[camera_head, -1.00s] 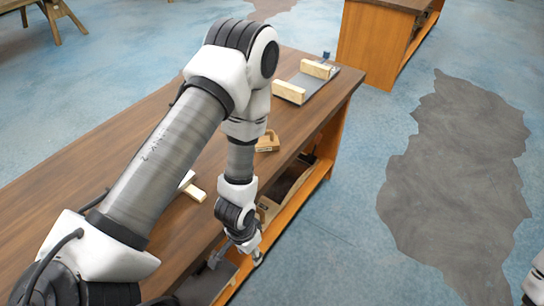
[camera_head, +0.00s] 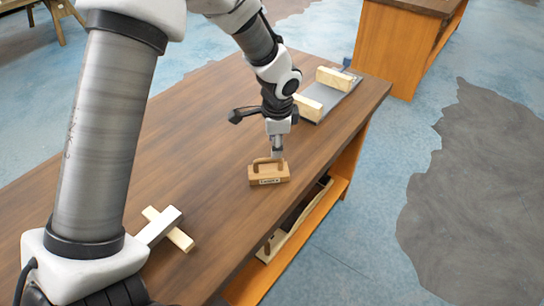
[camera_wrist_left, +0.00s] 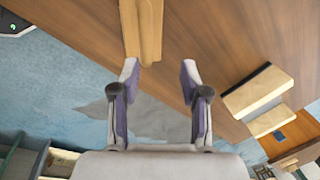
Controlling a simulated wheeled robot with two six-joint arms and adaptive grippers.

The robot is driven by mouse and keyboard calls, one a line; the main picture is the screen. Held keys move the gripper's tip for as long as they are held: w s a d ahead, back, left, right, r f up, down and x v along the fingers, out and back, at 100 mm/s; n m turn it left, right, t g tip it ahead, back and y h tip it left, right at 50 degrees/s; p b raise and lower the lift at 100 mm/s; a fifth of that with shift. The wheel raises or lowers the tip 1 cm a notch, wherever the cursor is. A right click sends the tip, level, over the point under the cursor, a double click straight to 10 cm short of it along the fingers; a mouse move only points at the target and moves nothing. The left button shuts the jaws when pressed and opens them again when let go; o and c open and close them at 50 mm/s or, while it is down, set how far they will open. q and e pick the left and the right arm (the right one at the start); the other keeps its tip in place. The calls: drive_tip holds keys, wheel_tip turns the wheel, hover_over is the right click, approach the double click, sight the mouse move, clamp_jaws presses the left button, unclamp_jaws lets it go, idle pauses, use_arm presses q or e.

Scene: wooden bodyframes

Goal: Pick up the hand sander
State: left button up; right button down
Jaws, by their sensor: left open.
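My left gripper (camera_head: 277,153) is just above and at the back of the sander's handle in the head view. In the left wrist view my left gripper (camera_wrist_left: 160,76) is open with nothing between its fingers. There the sander (camera_wrist_left: 143,30) shows beyond the fingertips, nearer the left finger. I cannot tell whether a finger touches it. My right gripper is not in view.
Crossed wooden pieces (camera_head: 166,228) lie at the bench's near left. A grey board (camera_head: 328,95) with wooden blocks (camera_head: 307,106) lies at the far right end. A shelf (camera_head: 300,230) runs below the front edge. The bench left of the sander is clear.

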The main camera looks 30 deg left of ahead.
sight(270, 160)
use_arm(q)
drive_tip(key=s+f, duration=0.2)
drive_tip(key=s, duration=0.1)
drive_tip(key=shift+d, duration=0.1)
drive_tip(key=f, duration=0.1)
drive_tip(key=w+f, duration=0.1)
drive_tip(key=f, duration=0.1)
drive_tip(key=a+f, duration=0.1)
drive_tip(key=shift+w+a+f, duration=0.1)
drive_tip(key=shift+w+f, duration=0.05)
drive_tip(key=shift+w, duration=0.2)
drive_tip(key=shift+s+r, duration=0.15)
drive_tip(key=shift+r, duration=0.1)
drive_tip(key=shift+s+d+r, duration=0.1)
drive_tip(key=shift+s+d, duration=0.05)
drive_tip(key=shift+d, duration=0.05)
drive_tip(key=c, duration=0.5)
clamp_jaws()
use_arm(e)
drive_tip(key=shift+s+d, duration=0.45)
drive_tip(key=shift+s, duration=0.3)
